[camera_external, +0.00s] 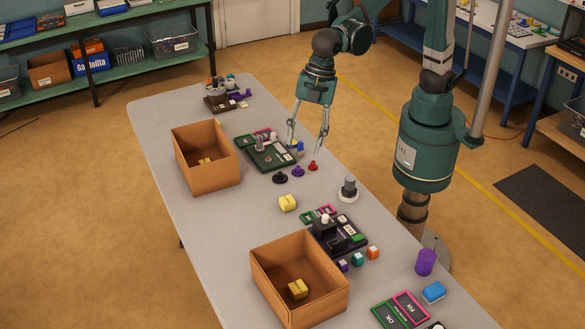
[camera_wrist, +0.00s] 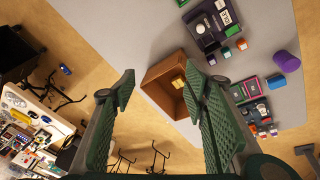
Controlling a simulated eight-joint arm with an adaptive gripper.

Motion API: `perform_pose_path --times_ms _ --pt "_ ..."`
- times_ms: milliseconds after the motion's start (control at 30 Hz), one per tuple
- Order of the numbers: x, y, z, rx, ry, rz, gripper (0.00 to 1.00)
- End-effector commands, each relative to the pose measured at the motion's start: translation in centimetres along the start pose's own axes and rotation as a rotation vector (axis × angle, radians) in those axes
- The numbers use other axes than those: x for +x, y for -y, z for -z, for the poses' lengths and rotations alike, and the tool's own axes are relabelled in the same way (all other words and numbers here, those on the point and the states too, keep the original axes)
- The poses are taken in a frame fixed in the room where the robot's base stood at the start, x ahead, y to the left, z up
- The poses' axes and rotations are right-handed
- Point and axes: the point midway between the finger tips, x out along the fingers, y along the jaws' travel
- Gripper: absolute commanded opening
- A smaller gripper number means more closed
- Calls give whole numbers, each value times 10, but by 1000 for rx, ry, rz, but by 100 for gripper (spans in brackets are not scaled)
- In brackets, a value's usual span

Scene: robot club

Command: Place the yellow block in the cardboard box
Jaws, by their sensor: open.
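A yellow block (camera_external: 288,203) lies on the grey table between two open cardboard boxes. The far cardboard box (camera_external: 208,174) holds a yellow piece (camera_external: 206,161). The near cardboard box (camera_external: 299,297) also holds a yellow block (camera_external: 298,289). My gripper (camera_external: 307,142) is open and empty, pointing down over the far right part of the table, beyond the loose yellow block and apart from it. The wrist view shows the two fingers spread, with one cardboard box (camera_wrist: 158,97) and a yellow block (camera_wrist: 178,82) in it beyond the fingertips.
A dark green tray (camera_external: 268,157) with parts lies near my gripper. A dark device (camera_external: 340,236), a purple cylinder (camera_external: 426,262) and a blue block (camera_external: 434,292) line the right side. Bare table (camera_external: 235,215) lies between the boxes.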

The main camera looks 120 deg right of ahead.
Motion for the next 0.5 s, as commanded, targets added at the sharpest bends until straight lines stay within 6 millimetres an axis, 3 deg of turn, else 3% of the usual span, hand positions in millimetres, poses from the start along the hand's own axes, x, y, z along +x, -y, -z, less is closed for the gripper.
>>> perform_pose_path --times_ms 500 --pt "-64 17 -95 234 -68 -68 45"
